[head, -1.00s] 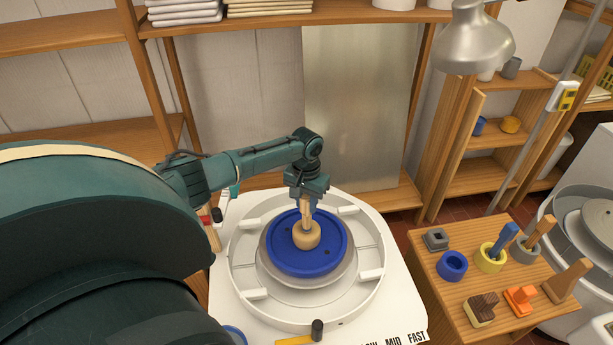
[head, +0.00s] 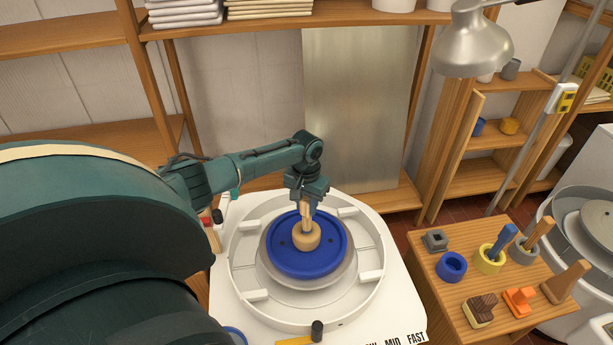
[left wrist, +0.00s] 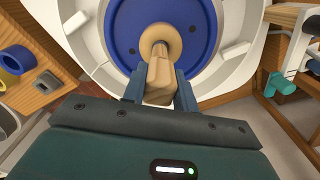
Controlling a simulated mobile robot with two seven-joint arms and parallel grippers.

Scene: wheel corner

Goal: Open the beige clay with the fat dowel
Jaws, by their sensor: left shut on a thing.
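The beige clay (head: 306,238) is a small rounded lump in the middle of the blue wheel bat (head: 282,262). In the left wrist view the clay (left wrist: 160,42) shows as a ring around the lower end of the dowel. My left gripper (head: 308,200) is above the clay and shut on the fat wooden dowel (left wrist: 158,78), which points down. The dowel's tip is hidden inside the clay's opening. The blue bat also shows in the left wrist view (left wrist: 125,35). My right gripper is not in view.
A white splash pan (head: 250,295) surrounds the wheel. A wooden side table (head: 437,280) at the right holds a blue ring (head: 452,266), a yellow cup (head: 489,260), an orange tool (head: 520,300) and other tools. A metal lamp (head: 474,40) hangs at the upper right.

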